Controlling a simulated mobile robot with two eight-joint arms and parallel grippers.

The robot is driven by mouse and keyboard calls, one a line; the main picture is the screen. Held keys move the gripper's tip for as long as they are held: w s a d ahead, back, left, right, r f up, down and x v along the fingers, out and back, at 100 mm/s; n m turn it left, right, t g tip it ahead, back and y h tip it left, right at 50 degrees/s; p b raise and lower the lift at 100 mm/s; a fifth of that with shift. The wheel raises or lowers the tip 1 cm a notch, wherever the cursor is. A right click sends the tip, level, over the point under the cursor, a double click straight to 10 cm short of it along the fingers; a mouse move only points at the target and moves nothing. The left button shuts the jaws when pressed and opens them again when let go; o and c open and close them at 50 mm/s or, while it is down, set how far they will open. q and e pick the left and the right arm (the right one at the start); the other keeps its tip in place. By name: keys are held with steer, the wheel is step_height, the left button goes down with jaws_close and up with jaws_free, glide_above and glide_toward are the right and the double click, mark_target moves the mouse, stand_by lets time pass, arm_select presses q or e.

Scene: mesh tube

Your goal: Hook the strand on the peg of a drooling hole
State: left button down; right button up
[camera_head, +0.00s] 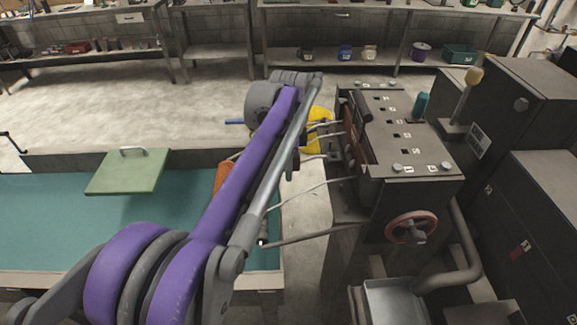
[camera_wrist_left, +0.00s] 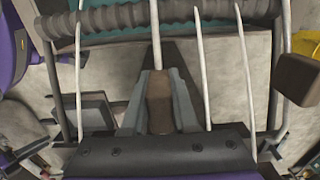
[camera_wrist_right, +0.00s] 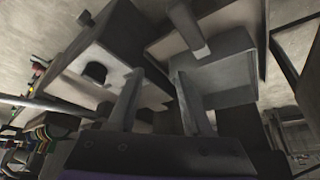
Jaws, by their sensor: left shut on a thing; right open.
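In the left wrist view, my left gripper (camera_wrist_left: 159,104) is shut on a brown piece (camera_wrist_left: 160,95). A pale strand (camera_wrist_left: 155,40) runs up from that piece across a dark ribbed bar (camera_wrist_left: 110,18). In the head view my left arm covers its own gripper. A dark extruder-like machine (camera_head: 420,160) stands at the right, with numbered square holes on top. Several pale strands (camera_head: 312,191) run left from its near-left face. The peg and the drooling hole cannot be made out. My right gripper (camera_wrist_right: 158,108) is open and empty, facing dark grey boxes.
A teal-surfaced bath (camera_head: 50,220) with a green handled plate (camera_head: 130,172) lies at the left. A yellow object (camera_head: 319,117) is partly behind my arm. A red handwheel (camera_head: 411,227) and a lever (camera_head: 465,95) stick out at the machine. Open floor lies behind.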

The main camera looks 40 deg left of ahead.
arm_select(q)
steer(key=shift+f, duration=0.55)
steer(key=c, duration=0.6)
jaws_free()
steer(key=shift+r, duration=0.1)
step_height(320, 180, up, 11)
steer(key=shift+f+p, duration=0.15)
steer(key=shift+p, duration=0.2)
